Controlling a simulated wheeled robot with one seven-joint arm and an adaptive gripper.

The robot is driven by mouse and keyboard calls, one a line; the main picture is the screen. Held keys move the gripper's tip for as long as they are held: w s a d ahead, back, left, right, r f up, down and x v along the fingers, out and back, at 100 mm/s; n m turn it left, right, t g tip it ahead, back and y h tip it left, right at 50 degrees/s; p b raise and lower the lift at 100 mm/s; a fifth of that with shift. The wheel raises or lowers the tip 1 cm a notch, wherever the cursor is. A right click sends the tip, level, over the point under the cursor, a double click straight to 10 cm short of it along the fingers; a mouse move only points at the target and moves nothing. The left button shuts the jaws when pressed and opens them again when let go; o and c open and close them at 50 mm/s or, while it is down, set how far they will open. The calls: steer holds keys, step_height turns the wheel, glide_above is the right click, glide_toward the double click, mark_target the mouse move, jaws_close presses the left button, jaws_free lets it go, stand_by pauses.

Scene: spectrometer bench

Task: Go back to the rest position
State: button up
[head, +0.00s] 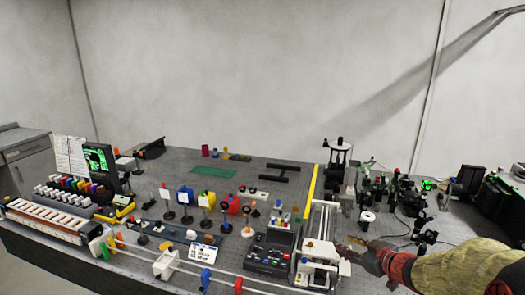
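My arm, in a tan and red covering, reaches in from the lower right of the head view. My gripper (350,250) is at the arm's left end, low over the right part of the bench (262,172). It is beside a white and grey device (318,262) at the front edge. The gripper is small and dark here, and I cannot tell whether its fingers are apart or hold anything.
A dark grey keypad box (271,252) stands left of the white device. Several small coloured optics on posts fill the middle. A green mat (213,171) lies behind them. Black optical mounts (385,190) crowd the right. A white rail (190,265) runs along the front.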

step_height(320, 180, up, 8)
steer(key=s+d+m+h, duration=0.2)
steer(key=s+h, duration=0.1)
steer(key=h, duration=0.1)
steer(key=s+r+m+g+h, duration=0.1)
steer(key=s+r+m+h, duration=0.3)
steer(key=s, duration=0.7)
steer(key=s+a+f+g+y, duration=0.1)
steer(key=s+a+g, duration=0.1)
steer(key=s+a, duration=0.2)
steer(key=s+a+f+g+y, duration=0.1)
steer(key=s+a, duration=0.3)
steer(key=s, duration=0.7)
steer(key=s+a+f+m+g+y, duration=0.1)
steer(key=s+a+f+g, duration=0.1)
steer(key=s, duration=0.5)
steer(key=a+f, duration=0.1)
steer(key=a, duration=0.1)
steer(key=shift+s+a+f+g+y, duration=0.15)
steer(key=shift+a+g+y, duration=0.15)
steer(key=shift+a, duration=0.05)
steer(key=shift+c, duration=0.3)
